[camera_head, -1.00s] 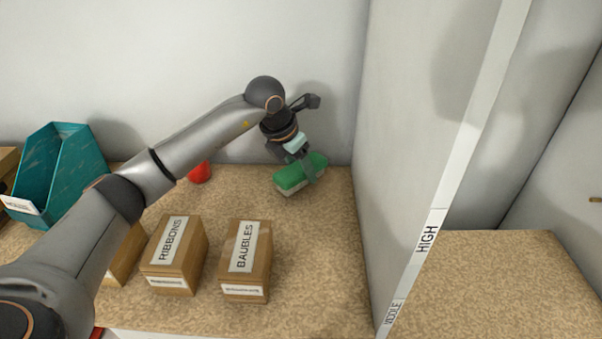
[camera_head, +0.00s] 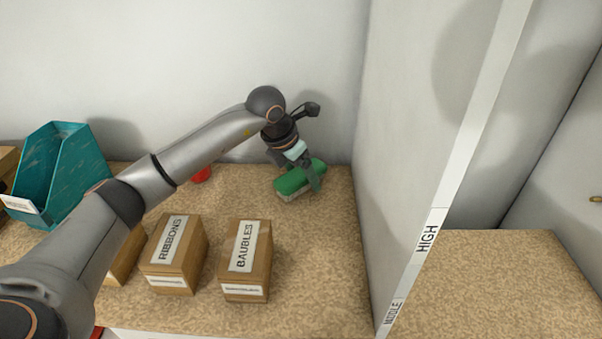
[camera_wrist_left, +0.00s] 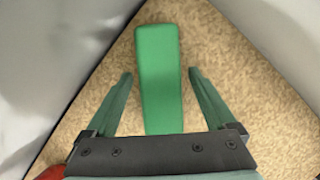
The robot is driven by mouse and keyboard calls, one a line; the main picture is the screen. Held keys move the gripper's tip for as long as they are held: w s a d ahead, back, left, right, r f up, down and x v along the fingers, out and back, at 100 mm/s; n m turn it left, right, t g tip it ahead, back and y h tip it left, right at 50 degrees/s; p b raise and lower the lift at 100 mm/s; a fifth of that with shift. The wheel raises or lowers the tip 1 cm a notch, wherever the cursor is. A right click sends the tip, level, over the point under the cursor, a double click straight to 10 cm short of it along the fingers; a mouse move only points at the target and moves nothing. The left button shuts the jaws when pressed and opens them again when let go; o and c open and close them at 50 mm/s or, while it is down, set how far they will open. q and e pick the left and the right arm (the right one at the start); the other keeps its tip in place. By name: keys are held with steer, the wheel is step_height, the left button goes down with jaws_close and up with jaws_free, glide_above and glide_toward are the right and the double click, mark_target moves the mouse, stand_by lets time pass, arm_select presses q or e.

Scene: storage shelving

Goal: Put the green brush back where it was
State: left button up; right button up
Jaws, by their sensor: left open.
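The green brush (camera_head: 294,181) has a green back and pale bristles below. It lies on the speckled shelf board near the back wall, close to the tall divider. My left gripper (camera_head: 307,177) is at the brush, with its fingers reaching down around it. In the left wrist view the brush (camera_wrist_left: 160,75) lies lengthwise between the two spread fingers of the gripper (camera_wrist_left: 160,75), with a gap on each side. The left gripper is open. My right gripper is not in view.
Boxes labelled RIBBONS (camera_head: 174,254) and BAUBLES (camera_head: 246,260) stand in front. A teal holder (camera_head: 58,175) stands at the left. A red object (camera_head: 202,174) is partly behind my arm. The tall white divider (camera_head: 415,130) bounds the right side; the board right of BAUBLES is clear.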

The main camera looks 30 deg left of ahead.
arm_select(q)
steer(key=v, duration=1.2)
steer(key=shift+s, duration=0.15)
